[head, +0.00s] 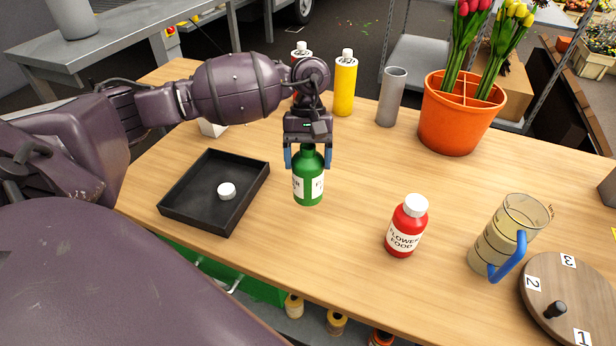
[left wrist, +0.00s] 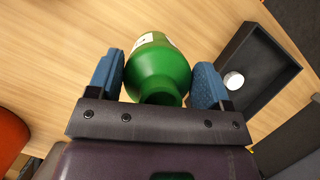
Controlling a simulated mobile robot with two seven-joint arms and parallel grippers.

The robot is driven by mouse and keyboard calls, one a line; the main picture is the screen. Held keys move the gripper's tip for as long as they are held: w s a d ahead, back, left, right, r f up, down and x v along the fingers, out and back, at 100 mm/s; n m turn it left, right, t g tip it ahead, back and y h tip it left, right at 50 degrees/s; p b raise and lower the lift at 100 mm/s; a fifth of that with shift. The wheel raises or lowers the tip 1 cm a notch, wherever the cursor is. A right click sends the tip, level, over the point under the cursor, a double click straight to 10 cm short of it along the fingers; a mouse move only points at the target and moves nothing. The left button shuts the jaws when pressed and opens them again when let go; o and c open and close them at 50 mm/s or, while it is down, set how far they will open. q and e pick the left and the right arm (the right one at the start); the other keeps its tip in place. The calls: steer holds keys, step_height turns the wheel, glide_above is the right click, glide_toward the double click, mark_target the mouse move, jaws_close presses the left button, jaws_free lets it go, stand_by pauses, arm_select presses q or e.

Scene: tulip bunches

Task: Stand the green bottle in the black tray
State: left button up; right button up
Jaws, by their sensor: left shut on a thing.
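The green bottle (head: 308,180) with a white label stands upright on the wooden table, just right of the black tray. My left gripper (head: 308,160) comes down from above and is shut on the bottle near its top. In the left wrist view the bottle (left wrist: 158,70) sits between the blue finger pads of the gripper (left wrist: 158,85). I cannot tell whether its base touches the table. The black tray (head: 240,210) holds a small white cap (head: 226,191) and is otherwise empty; it also shows in the left wrist view (left wrist: 253,52). My right gripper is not in view.
A red flower food bottle (head: 407,226), a measuring jug (head: 506,238) and a round numbered board (head: 572,290) stand to the right. Behind are a yellow bottle (head: 345,85), a grey cup (head: 391,98) and an orange pot (head: 458,125) with tulips. Bare table separates bottle and tray.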

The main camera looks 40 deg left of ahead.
mark_target(308, 179)
arm_select(q)
step_height(308, 179, down, 6)
steer(key=shift+r, duration=0.1)
stand_by(0.4)
steer(key=o, duration=0.8)
steer(key=shift+f+b, duration=0.2)
steer(key=shift+b, duration=0.1)
steer(key=o, duration=0.5)
steer(key=shift+r, duration=0.1)
steer(key=shift+c, duration=0.2)
